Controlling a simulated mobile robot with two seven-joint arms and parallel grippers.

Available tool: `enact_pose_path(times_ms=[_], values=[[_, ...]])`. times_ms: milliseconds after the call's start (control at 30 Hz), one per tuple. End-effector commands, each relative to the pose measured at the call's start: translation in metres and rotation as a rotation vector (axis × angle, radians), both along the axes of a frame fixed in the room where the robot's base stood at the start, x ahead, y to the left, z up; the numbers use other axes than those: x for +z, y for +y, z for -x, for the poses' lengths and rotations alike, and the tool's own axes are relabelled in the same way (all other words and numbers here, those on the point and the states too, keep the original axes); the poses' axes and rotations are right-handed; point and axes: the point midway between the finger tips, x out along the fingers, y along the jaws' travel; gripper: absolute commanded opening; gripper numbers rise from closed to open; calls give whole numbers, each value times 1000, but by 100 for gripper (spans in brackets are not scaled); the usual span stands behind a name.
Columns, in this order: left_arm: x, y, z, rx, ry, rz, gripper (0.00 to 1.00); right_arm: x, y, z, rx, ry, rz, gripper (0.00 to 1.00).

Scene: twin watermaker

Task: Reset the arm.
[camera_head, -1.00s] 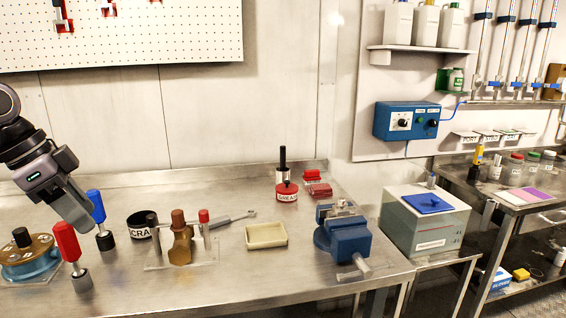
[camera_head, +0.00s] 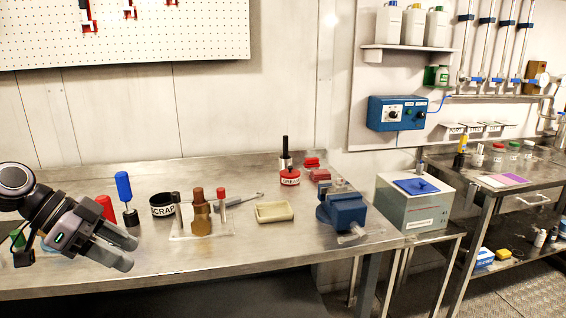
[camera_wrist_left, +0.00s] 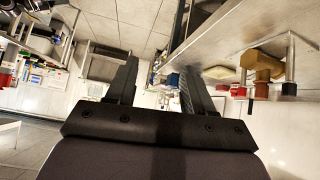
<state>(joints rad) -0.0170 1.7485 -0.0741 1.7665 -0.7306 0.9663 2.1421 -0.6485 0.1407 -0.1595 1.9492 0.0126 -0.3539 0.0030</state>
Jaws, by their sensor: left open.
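My left gripper (camera_head: 128,252) is at the left of the head view, in front of the workbench (camera_head: 270,245) and low over its front edge. Its jaws are apart and hold nothing. In the left wrist view, the two dark fingers (camera_wrist_left: 158,85) stand apart with empty space between them. The arm covers part of the bench's left end, including most of a red-handled tool (camera_head: 107,207). My right gripper does not show.
On the bench stand a blue-handled tool (camera_head: 124,188), a SCRAP cup (camera_head: 163,206), a brass fitting (camera_head: 201,215), a cream tray (camera_head: 274,219), a red grease pot (camera_head: 290,178) and a blue vise (camera_head: 343,210). A grey box (camera_head: 412,211) stands to the right.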

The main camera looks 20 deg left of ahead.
Motion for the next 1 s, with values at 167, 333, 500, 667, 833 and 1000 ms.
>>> enact_pose_path(times_ms=[167,333,500,667,833,1000], values=[[-50,-36,-9,-31,-190,214,52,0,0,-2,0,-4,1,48],[-91,-60,-14,46,-370,346,52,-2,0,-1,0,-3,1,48],[-135,-77,-11,199,-500,399,52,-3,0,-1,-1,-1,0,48],[-182,-89,0,378,-555,379,52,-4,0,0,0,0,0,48],[-236,-106,24,558,-528,298,52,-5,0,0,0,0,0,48],[-289,-133,60,692,-416,187,52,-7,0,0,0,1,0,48]])
